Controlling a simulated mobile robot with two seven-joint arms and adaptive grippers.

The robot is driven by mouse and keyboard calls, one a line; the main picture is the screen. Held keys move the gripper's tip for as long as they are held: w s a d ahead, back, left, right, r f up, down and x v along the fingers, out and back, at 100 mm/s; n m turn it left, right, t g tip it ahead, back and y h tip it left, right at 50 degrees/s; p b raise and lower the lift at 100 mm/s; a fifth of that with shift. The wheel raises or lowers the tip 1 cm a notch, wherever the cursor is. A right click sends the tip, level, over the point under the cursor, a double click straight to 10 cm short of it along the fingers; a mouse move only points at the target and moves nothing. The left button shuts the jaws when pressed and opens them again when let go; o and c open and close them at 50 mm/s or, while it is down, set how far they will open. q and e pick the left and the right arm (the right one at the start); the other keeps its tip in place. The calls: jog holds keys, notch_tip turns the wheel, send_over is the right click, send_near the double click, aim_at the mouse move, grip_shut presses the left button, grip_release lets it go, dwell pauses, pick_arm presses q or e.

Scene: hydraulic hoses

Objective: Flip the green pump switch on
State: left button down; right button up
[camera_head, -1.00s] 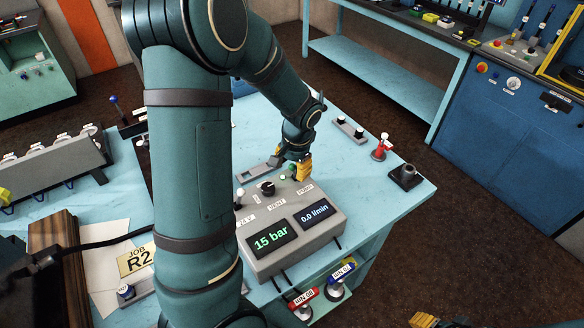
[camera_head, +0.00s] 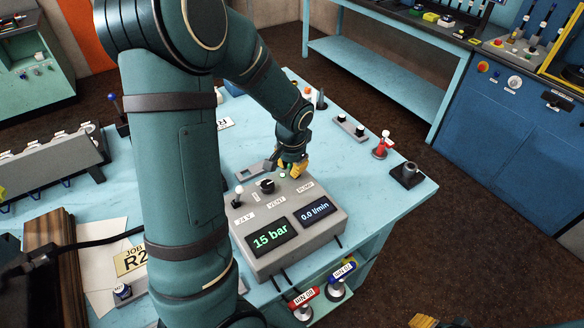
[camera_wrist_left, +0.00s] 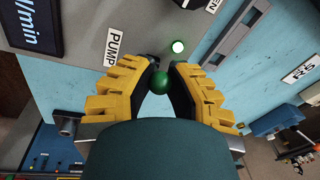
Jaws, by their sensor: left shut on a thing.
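The grey control box (camera_head: 285,235) stands on the light blue bench, its displays reading 15 bar and 0.0 l/min. The green ball-tipped pump switch (camera_wrist_left: 159,82) shows in the left wrist view beside the PUMP label (camera_wrist_left: 115,46). My left gripper (camera_wrist_left: 160,75) is shut on it, the ball between its yellow-backed fingers. In the head view, my left gripper (camera_head: 294,170) is at the box's far right corner and hides the switch. Only a yellow bit of my right gripper (camera_head: 424,321) shows at the bottom edge.
A white-tipped 24 V switch (camera_head: 239,192) and a black VENT knob (camera_head: 267,185) are on the same box. A red and white fitting (camera_head: 382,145) and a black block (camera_head: 406,175) stand to the right. The bench between them and the box is clear.

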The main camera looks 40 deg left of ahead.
pick_arm(q)
jog(key=shift+s+f+t+b, duration=0.1)
jog(key=shift+s+t+b, duration=0.05)
jog(key=shift+t+b, duration=0.15)
jog(key=c, duration=0.8)
grip_release()
jog(key=shift+c, duration=0.2)
notch_tip(320, 180, up, 12)
jog(key=s+d, duration=0.1)
jog(key=s, duration=0.1)
